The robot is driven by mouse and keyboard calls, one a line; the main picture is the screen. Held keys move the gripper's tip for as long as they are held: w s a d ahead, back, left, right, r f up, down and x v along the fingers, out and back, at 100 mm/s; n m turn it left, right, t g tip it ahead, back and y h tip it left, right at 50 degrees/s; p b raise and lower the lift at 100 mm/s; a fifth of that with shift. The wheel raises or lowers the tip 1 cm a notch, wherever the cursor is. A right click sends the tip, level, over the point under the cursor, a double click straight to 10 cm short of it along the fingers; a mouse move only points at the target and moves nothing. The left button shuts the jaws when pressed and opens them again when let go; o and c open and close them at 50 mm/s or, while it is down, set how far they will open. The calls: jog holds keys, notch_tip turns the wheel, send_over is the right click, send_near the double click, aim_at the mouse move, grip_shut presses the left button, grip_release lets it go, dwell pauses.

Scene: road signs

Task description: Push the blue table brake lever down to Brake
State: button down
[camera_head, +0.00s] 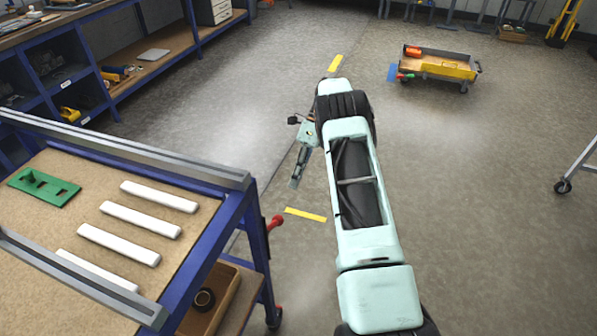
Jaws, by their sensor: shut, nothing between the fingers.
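The blue table (222,232) stands at the lower left, with a tan top and blue frame. A small lever with a red knob (274,222) sticks out from the right side of its blue leg, and it looks like the brake lever. Any Brake marking is too small or hidden to see. My gripper (295,184) hangs from the arm's end, right of the table corner and above the red knob in the picture. Its fingers are shut with nothing between them. It appears apart from the lever.
The tabletop bears grey rails (120,148), several white bars (160,196) and a green plate (43,187). An open box (215,300) sits on the lower shelf.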

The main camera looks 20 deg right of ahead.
jog(key=shift+v, duration=1.55)
